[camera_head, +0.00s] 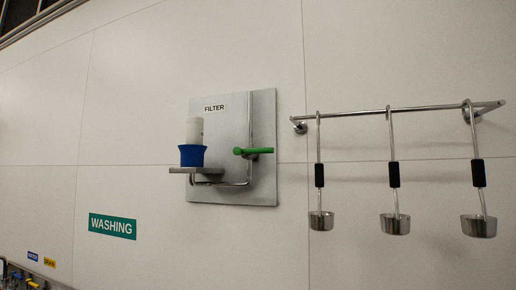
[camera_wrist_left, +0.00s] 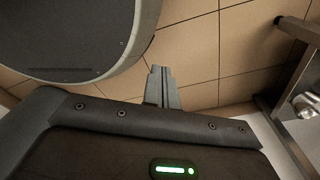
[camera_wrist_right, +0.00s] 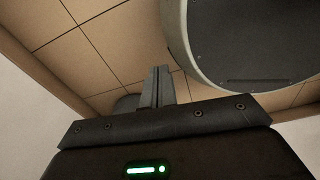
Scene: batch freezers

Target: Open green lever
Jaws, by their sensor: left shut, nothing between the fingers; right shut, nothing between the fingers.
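The green lever (camera_head: 253,151) lies level on the pipe of the filter unit in the head view. The unit has a grey back plate (camera_head: 263,105) marked FILTER, fixed to the wall, with a blue-and-white filter (camera_head: 193,155) to the left of the lever. Neither gripper shows in the head view. My left gripper (camera_wrist_left: 163,72) is shut and empty in the left wrist view, above the tiled floor. My right gripper (camera_wrist_right: 158,72) is shut and empty in the right wrist view, also above the tiles. Neither wrist view shows the lever.
A metal rail (camera_head: 400,110) with three hanging ladles (camera_head: 394,224) is on the wall right of the filter unit. A green WASHING sign (camera_head: 112,226) is at lower left. A metal frame leg (camera_wrist_left: 298,55) stands at the right in the left wrist view. The wall around the plate is clear.

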